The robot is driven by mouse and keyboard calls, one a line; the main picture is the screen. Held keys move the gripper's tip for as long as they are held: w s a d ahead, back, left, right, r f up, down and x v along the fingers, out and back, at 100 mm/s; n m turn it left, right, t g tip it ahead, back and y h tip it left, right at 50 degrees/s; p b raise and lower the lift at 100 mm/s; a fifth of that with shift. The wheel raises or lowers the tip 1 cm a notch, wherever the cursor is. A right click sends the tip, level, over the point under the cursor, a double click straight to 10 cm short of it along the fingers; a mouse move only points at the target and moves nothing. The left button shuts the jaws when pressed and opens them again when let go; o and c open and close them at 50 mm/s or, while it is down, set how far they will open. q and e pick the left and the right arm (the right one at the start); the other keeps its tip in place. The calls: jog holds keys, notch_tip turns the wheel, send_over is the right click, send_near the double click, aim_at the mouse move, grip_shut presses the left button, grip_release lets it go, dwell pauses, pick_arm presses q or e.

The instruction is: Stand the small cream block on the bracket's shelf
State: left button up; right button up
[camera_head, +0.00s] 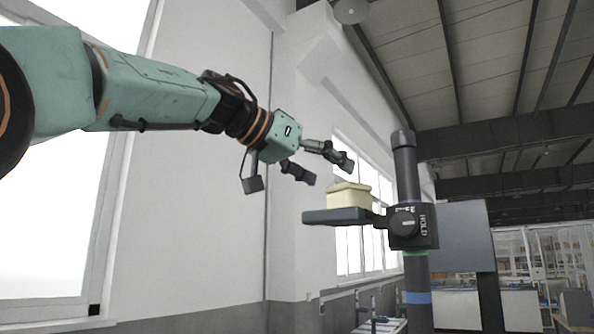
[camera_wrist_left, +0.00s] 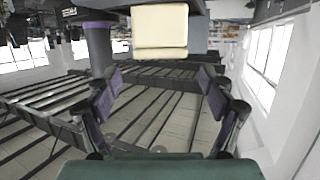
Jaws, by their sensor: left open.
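The small cream block (camera_head: 348,197) sits on the bracket's flat dark shelf (camera_head: 322,216) in the head view. Its underside appears to rest on the shelf. The shelf joins a black clamp (camera_head: 413,229) with a dial on a dark upright column (camera_head: 405,165). My left gripper (camera_head: 326,169) is open and empty, just above and to the left of the block, apart from it. In the left wrist view the block (camera_wrist_left: 160,32) shows beyond the open fingertips (camera_wrist_left: 160,84), with nothing between them. My right gripper does not show in either view.
A grey panel (camera_head: 462,238) stands to the right of the column. A white wall with tall windows runs along the left. Shelving (camera_head: 540,255) stands far back at the right. The air between my left gripper and the block looks clear.

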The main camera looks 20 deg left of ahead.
pick_arm(q)
jog(key=shift+s+a+f+b, duration=0.1)
jog(key=shift+s+a+b, duration=0.2)
jog(key=shift+b, duration=0.1)
jog(key=b+v, duration=0.2)
jog(key=v, duration=0.3)
jog(key=shift+s+r+b, duration=0.1)
jog(key=shift+r+b, duration=0.1)
jog(key=shift+b, duration=0.2)
jog(key=shift+s, duration=0.1)
